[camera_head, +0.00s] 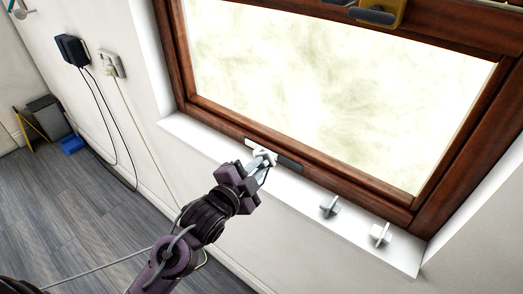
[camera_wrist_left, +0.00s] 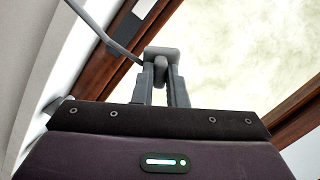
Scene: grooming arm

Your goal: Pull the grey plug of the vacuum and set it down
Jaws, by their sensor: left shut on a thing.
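My left gripper (camera_head: 259,164) is shut on the grey plug (camera_head: 264,154) over the windowsill. In the left wrist view, the grey plug (camera_wrist_left: 162,54) sits between the two fingertips (camera_wrist_left: 160,78), with its grey cord running off to the upper left. A dark and white strip (camera_head: 288,161) lies right behind the plug, along the foot of the window frame. In the head view I cannot tell whether plug and strip touch. The vacuum cannot be made out for certain. My right gripper is not in view.
A grey piece (camera_head: 329,206) and a white one (camera_head: 380,234) stand on the white windowsill (camera_head: 300,190) to the right. A black adapter (camera_head: 70,49) and a pale plug (camera_head: 111,63) are on the left wall, with hanging cords. A yellow object (camera_head: 385,12) is at the top.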

